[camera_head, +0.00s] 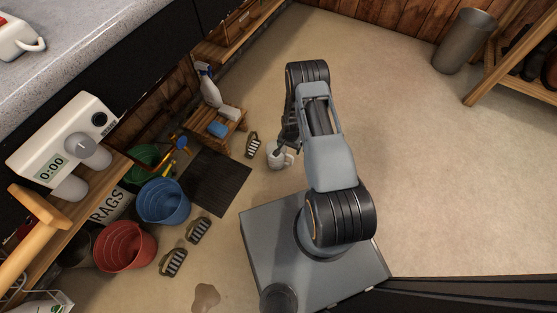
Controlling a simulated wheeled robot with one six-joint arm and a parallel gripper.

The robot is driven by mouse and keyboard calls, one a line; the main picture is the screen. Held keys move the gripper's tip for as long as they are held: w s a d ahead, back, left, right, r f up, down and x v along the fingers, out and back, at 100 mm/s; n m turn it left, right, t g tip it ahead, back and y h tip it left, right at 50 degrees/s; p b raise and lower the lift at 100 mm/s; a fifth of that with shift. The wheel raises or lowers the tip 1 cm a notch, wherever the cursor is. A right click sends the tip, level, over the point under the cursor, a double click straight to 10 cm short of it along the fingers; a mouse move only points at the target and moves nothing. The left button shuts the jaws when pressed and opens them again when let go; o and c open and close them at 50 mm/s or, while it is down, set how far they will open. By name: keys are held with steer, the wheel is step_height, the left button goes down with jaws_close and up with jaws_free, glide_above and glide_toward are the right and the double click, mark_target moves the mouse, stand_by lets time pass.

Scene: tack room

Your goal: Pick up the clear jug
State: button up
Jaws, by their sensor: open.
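A small pale jug with a handle (276,161), which looks like the clear jug, stands on the floor in the middle of the head view, left of my arm. My gripper (283,148) points down right at the jug and covers part of it. The gripper is open. I cannot tell whether its fingers are around the jug or only above it, or whether they touch it.
Brushes (253,145), a dark mat (217,182), a small wooden stool (232,127) with a spray bottle (208,86), and blue (163,203) and red (125,247) buckets stand left. A puddle (205,298) lies in front. Floor to the right is clear.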

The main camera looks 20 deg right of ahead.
mark_target(289, 156)
step_height(289, 156, down, 6)
steer(key=shift+f+b, duration=0.25)
steer(key=shift+b, duration=0.75)
steer(key=shift+d+f+b, duration=0.15)
steer(key=shift+f+b, duration=1.3)
steer(key=shift+f, duration=1.2)
steer(key=shift+c, duration=0.5)
steer(key=shift+r, duration=0.1)
steer(key=c, duration=1.1)
